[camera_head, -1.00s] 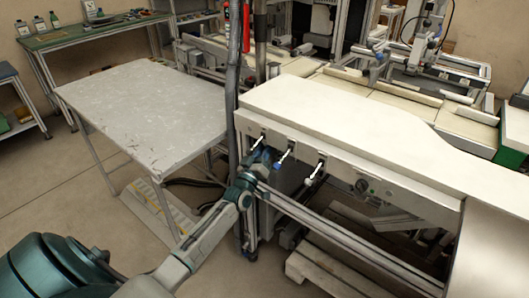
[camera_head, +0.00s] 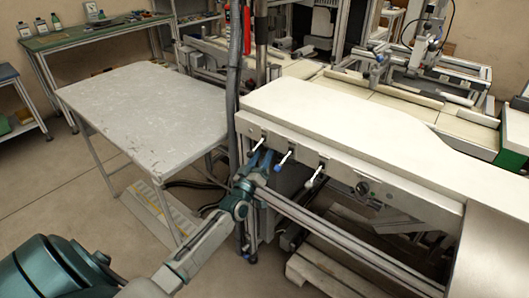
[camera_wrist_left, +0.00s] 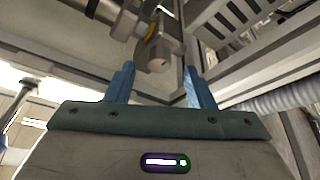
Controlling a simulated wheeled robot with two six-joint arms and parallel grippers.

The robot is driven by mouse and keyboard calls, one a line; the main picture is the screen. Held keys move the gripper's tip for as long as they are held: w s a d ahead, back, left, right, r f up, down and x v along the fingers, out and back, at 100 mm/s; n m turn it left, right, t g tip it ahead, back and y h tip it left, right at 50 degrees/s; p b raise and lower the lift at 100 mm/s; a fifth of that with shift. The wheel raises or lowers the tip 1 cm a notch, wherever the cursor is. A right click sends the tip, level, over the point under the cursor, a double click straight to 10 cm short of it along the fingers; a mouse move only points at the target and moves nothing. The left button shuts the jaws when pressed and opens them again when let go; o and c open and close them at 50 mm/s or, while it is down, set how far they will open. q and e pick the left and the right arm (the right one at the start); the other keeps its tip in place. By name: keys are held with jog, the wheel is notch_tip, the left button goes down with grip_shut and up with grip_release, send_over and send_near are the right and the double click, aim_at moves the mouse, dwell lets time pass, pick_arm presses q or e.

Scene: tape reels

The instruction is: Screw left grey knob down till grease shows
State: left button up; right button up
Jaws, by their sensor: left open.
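Three small light-coloured fittings stick out of the front face of the white-topped bench: the left one (camera_head: 259,143), a middle one (camera_head: 285,157) and a right one (camera_head: 317,172). My left gripper (camera_head: 261,157) is just below the left fitting, its two blue fingers pointing up and apart. In the left wrist view, a grey cylindrical knob (camera_wrist_left: 160,62) stands ahead of the open, empty fingers (camera_wrist_left: 160,82), roughly between their tips. A yellow-orange band (camera_wrist_left: 151,37) shows beside this knob. Contact between fingers and knob cannot be made out. My right gripper is not in view.
The white bench top (camera_head: 340,110) lies above the fittings. A metal rail (camera_head: 330,235) runs below, close to my left wrist. A dark vertical post with hose (camera_head: 234,90) stands left of the gripper. A scratched grey table (camera_head: 145,110) is bare at left.

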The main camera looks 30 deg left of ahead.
pick_arm(q)
jog(key=v, duration=0.8)
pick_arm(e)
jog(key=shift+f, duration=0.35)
pick_arm(q)
jog(key=shift+s, duration=0.15)
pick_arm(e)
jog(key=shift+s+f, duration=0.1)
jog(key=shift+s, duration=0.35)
